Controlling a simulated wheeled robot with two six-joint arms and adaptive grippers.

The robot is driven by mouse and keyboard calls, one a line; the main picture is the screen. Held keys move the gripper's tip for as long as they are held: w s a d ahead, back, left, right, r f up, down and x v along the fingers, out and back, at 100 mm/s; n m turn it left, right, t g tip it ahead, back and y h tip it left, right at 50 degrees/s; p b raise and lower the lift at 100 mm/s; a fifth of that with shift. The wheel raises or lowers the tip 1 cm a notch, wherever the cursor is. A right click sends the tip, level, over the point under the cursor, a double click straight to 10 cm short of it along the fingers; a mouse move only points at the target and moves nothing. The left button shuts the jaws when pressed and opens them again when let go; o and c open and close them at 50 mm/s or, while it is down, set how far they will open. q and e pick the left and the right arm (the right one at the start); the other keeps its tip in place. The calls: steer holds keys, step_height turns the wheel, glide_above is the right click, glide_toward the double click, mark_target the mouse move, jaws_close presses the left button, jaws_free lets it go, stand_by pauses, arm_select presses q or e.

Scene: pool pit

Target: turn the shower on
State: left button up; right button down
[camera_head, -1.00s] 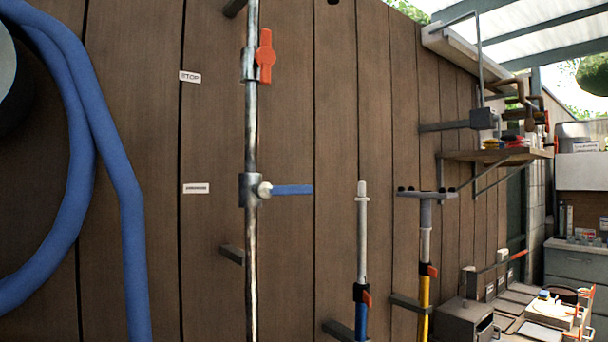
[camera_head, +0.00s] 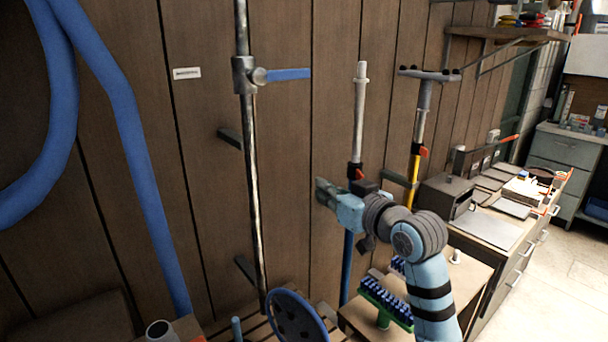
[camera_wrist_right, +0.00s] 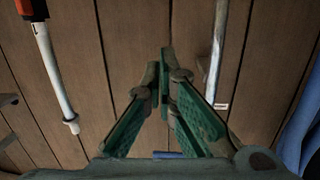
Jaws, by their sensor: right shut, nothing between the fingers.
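A metal pipe (camera_head: 255,180) runs up the wooden wall and carries a valve with a blue lever (camera_head: 290,74). The lever points sideways to the right, across the pipe. My right gripper (camera_head: 319,190) is shut and empty, right of the pipe and below the lever, apart from both. In the right wrist view my shut fingers (camera_wrist_right: 158,70) fill the middle, with the pipe (camera_wrist_right: 215,55) to their right. A blue strip, seemingly the lever (camera_wrist_right: 168,154), shows between the finger bases, mostly hidden. My left gripper is not in view.
A white label (camera_head: 187,73) sits left of the valve. A thick blue hose (camera_head: 130,140) hangs at left. A pole with a white top (camera_head: 360,105) and a yellow-handled pole (camera_head: 413,170) stand at right.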

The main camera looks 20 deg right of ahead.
step_height(320, 180, up, 18)
steer(key=f+n+t+y, duration=0.1)
steer(key=t+y, duration=0.1)
steer(key=t, duration=0.1)
step_height(320, 180, up, 12)
steer(key=t+y+p, duration=0.1)
steer(key=y+p, duration=0.1)
steer(key=p, duration=0.2)
glide_above(278, 75)
steer(key=d, duration=0.5)
steer(key=shift+n, duration=0.3)
step_height(278, 75, down, 5)
steer(key=shift+s+r, duration=0.15)
steer(key=shift+a, duration=0.1)
steer(key=shift+f+m+h, duration=0.25)
steer(key=shift+m+h, duration=0.35)
